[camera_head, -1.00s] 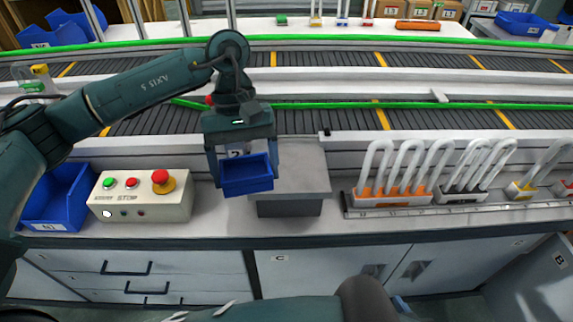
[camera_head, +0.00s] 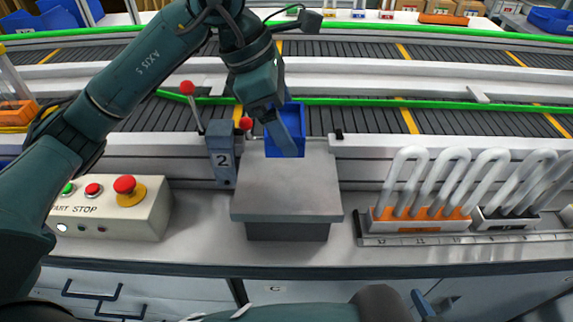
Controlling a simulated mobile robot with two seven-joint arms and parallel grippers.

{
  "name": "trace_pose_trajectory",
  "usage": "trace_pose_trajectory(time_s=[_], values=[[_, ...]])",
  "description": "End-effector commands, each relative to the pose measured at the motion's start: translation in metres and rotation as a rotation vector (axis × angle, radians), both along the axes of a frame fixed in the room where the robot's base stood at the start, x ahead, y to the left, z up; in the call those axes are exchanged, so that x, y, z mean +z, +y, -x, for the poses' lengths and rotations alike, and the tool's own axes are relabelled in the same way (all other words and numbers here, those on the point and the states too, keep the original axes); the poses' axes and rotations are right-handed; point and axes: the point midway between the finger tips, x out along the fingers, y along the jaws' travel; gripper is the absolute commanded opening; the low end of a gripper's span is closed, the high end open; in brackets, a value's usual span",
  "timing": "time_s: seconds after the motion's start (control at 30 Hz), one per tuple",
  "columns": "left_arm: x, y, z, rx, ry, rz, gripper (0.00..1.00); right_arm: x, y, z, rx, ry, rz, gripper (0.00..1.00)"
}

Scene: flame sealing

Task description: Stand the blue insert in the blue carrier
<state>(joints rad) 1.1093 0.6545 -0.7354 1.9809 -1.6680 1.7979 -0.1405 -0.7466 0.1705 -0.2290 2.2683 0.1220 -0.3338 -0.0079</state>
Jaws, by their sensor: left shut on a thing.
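My left gripper (camera_head: 283,137) reaches in from the upper left and points down at a grey block (camera_head: 287,190) on the bench. It is shut on a blue open box (camera_head: 297,118), seen at the block's rear edge. The box is partly hidden by the gripper, and I cannot tell whether it touches the block. I cannot tell whether this box is the insert or the carrier. A small blue piece (camera_head: 358,15) stands far off on the back bench. My right gripper is out of view.
A control box (camera_head: 108,205) with buttons stands left of the block, beside a post marked 2 (camera_head: 222,160). An orange rack (camera_head: 420,215) and a dark rack (camera_head: 512,218) of white tubes stand right. Conveyors with green rails (camera_head: 400,102) run behind.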

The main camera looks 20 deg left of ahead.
Motion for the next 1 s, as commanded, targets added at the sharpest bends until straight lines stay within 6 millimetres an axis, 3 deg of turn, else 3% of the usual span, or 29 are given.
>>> trace_pose_trajectory(time_s=[0.2,0.47,0.63,1.0], values=[[-0.042,0.000,0.001,-0.001,0.007,-0.001,0.48,-0.002,0.000,0.001,0.001,-0.002,0.001,0.36],[-0.065,0.000,0.000,-0.002,0.003,-0.001,0.48,0.002,0.000,0.001,-0.001,-0.012,-0.002,0.36],[-0.090,0.000,0.001,-0.002,0.006,-0.001,0.48,0.000,0.000,0.003,0.000,-0.010,0.000,0.36],[-0.098,0.000,0.000,-0.003,0.001,-0.001,0.48,-0.004,-0.001,0.004,-0.002,-0.010,0.002,0.36]])
